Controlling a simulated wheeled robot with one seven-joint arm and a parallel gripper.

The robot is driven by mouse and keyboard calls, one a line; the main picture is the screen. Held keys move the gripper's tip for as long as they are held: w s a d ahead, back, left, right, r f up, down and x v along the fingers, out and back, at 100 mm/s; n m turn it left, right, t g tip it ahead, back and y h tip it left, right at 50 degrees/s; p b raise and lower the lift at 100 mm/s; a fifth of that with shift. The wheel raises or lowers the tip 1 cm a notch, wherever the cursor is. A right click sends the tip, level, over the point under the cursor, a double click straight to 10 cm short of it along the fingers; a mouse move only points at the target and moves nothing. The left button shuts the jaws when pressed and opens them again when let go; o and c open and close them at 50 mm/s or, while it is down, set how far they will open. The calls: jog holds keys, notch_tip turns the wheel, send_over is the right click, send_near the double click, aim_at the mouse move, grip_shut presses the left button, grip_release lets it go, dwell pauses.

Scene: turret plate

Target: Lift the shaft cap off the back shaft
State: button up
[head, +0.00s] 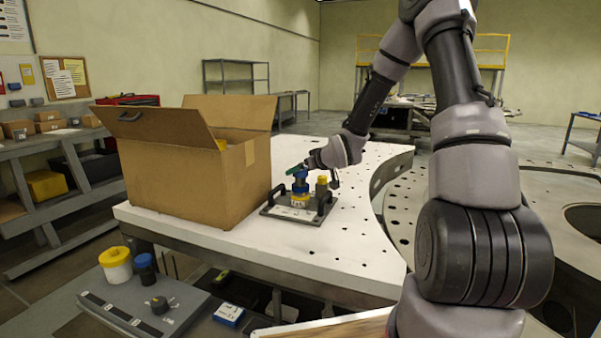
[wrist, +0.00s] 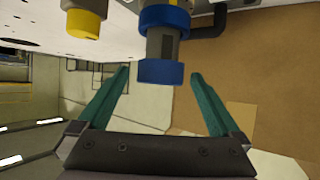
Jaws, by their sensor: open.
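A dark plate (head: 270,209) with a black handle at each side lies on the white table. Two capped shafts stand on it. One has a blue cap (head: 300,174); a blue collar also shows on it in the wrist view. The other, to its right, has a yellow cap (head: 321,182). I cannot tell for certain which is the back shaft. My gripper (head: 297,169), with green fingers, is open at the blue cap. In the wrist view the blue cap (wrist: 161,72) shows between the fingertips; contact cannot be told. The yellow cap (wrist: 85,23) is outside the fingers, upper left.
An open cardboard box (head: 190,165) stands close to the left of the plate. The white table (head: 375,240) is clear to the right and front, up to its curved edge. A lower grey shelf (head: 145,305) holds a yellow-lidded tub (head: 116,264) and a blue-lidded jar (head: 144,267).

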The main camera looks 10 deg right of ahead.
jog(key=c, duration=1.4)
jog(key=shift+o, duration=0.2)
jog(key=shift+r, duration=0.1)
